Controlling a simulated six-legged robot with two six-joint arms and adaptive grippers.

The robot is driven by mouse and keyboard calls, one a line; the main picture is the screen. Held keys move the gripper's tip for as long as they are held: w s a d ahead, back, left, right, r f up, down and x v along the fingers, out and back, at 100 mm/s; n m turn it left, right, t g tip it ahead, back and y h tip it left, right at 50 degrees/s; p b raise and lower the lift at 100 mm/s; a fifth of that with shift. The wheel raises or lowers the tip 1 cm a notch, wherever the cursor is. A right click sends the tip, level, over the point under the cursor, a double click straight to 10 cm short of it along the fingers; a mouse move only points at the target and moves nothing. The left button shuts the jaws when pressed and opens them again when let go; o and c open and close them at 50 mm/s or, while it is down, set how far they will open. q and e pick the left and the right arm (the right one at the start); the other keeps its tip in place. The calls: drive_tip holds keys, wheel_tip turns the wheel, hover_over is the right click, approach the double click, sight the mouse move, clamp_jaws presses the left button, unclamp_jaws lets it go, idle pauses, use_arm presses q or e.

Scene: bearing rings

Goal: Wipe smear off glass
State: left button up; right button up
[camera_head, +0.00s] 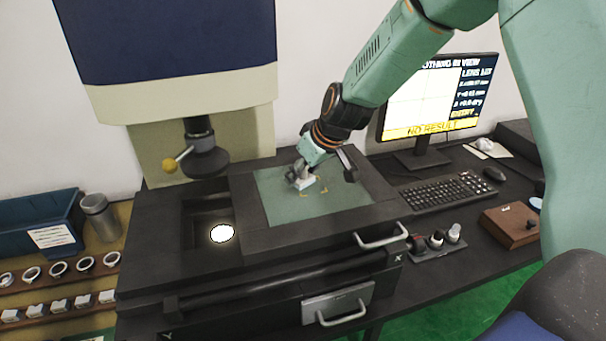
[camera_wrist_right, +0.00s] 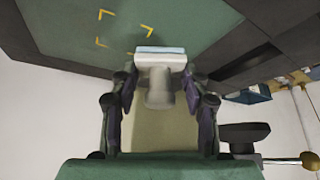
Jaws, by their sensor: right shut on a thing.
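The glass (camera_head: 345,196) is a green-grey plate set in the dark stage of the measuring machine, with yellow corner marks on it. It also fills the upper part of the right wrist view (camera_wrist_right: 60,25). My right gripper (camera_head: 301,175) is over the glass and shut on a whitish wiper (camera_head: 305,184). In the right wrist view my gripper's fingers (camera_wrist_right: 160,95) stand on both sides of the wiper's grey handle, and its pale blue-white pad (camera_wrist_right: 160,52) is at the glass. I cannot tell whether it touches. I cannot make out a smear. My left gripper is not in view.
A lens column with a yellow knob (camera_head: 170,166) hangs left of the glass above a lit round spot (camera_head: 221,233). A monitor (camera_head: 440,100) reads "NO RESULT". A keyboard (camera_head: 442,192) and wooden box (camera_head: 510,226) lie right. Rings (camera_head: 58,269) line a rack at left.

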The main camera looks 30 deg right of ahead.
drive_tip(key=shift+s+r+p, duration=0.2)
drive_tip(key=shift+r+p, duration=0.35)
drive_tip(key=shift+r, duration=0.5)
drive_tip(key=shift+a+r, duration=0.1)
drive_tip(key=shift+r, duration=0.2)
drive_tip(key=shift+w+f, duration=0.1)
drive_tip(key=shift+f, duration=0.1)
